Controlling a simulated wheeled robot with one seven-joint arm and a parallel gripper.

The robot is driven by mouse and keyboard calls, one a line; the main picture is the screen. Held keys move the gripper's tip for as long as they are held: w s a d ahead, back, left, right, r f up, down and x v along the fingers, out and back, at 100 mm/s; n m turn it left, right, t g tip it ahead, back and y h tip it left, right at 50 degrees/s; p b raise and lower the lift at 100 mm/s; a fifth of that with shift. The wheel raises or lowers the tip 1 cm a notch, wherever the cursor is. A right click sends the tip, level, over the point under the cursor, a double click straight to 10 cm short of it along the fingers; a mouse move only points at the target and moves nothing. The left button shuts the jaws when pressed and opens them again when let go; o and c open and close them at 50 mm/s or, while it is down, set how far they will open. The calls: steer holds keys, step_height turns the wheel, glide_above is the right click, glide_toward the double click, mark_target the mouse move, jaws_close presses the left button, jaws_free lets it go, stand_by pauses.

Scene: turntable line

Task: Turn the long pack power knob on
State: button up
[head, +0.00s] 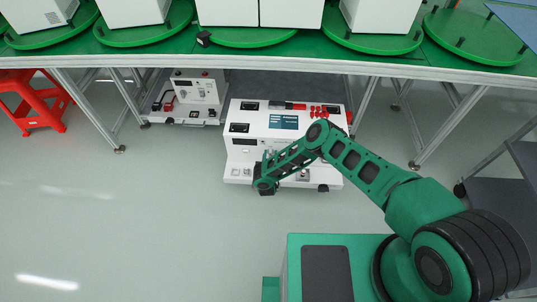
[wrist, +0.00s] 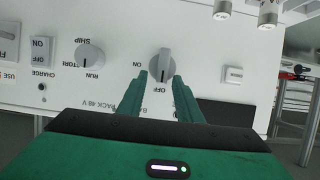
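The white cabinet (head: 262,122) stands on the floor in front of the green line table. In the wrist view its panel (wrist: 120,20) appears upside down. The head view shows my gripper (head: 264,188) at the cabinet's front; the knob is hidden there.
A second grey knob (wrist: 89,57) marked RUN, STORE and SHIP sits left of the power knob, with a CHARGE switch (wrist: 41,50) beyond. A smaller unit (head: 197,92) stands under the table (head: 300,65). A red stool (head: 35,100) is at left. The left floor is clear.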

mark_target(273, 153)
steer(key=shift+a, duration=0.15)
jaws_close()
steer(key=d+m+y, duration=0.1)
steer(key=m, duration=0.1)
steer(key=f+m+y, duration=0.1)
steer(key=m+y, duration=0.1)
steer(key=d+m+t+y, duration=0.1)
steer(key=m, duration=0.2)
steer(key=shift+s+d+f+y, duration=0.2)
steer(key=shift+d+f+y, duration=0.05)
steer(key=shift+d+y, duration=0.1)
steer(key=shift+d+f+m+t+y, duration=0.15)
steer(key=shift+f+m+t+y, duration=0.2)
steer(key=shift+m, duration=0.6)
steer(key=shift+d+f+m+t+y, duration=0.1)
steer(key=shift+f+m+t+y, duration=0.25)
steer(key=shift+m, duration=0.6)
steer(key=shift+d, duration=0.1)
